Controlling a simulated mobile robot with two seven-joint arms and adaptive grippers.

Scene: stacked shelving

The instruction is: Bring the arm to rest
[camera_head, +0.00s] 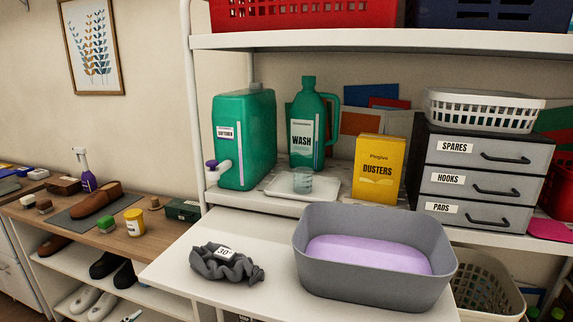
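Neither of my grippers nor any part of my arms shows in the head view. In front of me a grey tub (375,278) with a flat lilac surface inside stands on a white pull-out board (180,262). A crumpled dark grey cloth (215,268) with a "30" tag lies to its left. Behind, on the shelf, are a green softener container (258,142) with a purple-tipped tap, a green wash bottle (301,110), a small clear cup (303,180) on a white tray (273,193), and a yellow dusters box (386,160).
A drawer unit (472,184) with a white basket (480,110) on top stands at the right. An upper shelf (380,43) holds red and dark blue crates. A wooden bench (112,244) with shoes and a spray bottle (84,168) is at the left. The board's front left is clear.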

